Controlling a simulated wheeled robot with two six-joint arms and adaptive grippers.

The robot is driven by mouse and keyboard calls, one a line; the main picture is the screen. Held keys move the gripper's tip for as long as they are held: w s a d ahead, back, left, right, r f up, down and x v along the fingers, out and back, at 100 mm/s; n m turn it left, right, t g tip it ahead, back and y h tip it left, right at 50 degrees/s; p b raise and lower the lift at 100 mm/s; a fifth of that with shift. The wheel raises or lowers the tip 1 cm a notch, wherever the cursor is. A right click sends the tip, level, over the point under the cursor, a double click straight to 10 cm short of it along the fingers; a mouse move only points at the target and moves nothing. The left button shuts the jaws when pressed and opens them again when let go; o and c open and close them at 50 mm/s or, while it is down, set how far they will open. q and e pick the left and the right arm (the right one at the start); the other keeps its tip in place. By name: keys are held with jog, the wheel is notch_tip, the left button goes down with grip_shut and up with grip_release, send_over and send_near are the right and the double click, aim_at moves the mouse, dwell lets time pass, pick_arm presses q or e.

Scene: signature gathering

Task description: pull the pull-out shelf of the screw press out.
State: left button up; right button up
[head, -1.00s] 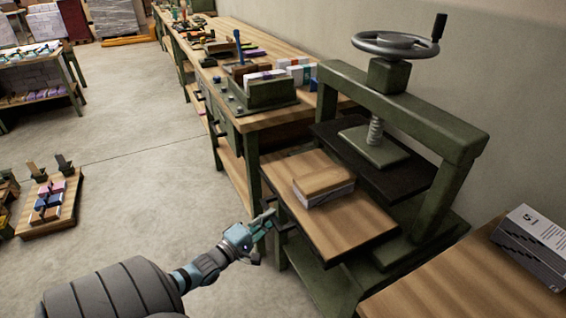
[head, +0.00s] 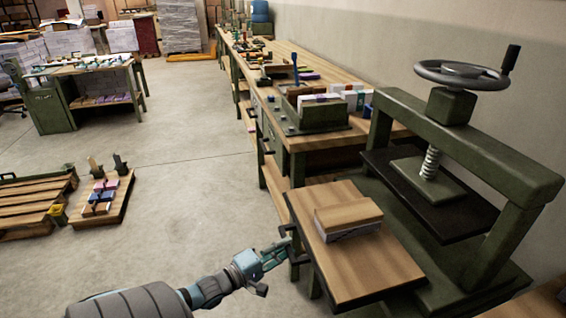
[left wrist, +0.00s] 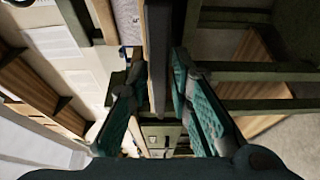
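The pull-out shelf (head: 390,270) is a wooden board sticking out to the left of the green screw press (head: 480,140). A stack with a wooden board on top (head: 347,217) lies on it. Dark handles show at the shelf's outer edge. My left gripper (head: 283,247) is at that edge, by a handle. The exact contact is partly hidden. My right gripper is not in view.
A long workbench (head: 330,140) with a green tray of books (head: 318,115) stands behind the shelf. A pallet (head: 35,205) and a low board with small blocks (head: 103,195) lie on the floor at left. The floor left of the shelf is clear.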

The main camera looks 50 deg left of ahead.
pick_arm(q)
jog(key=shift+o, duration=0.8)
jog(key=s, duration=1.2)
jog(key=shift+a, duration=0.35)
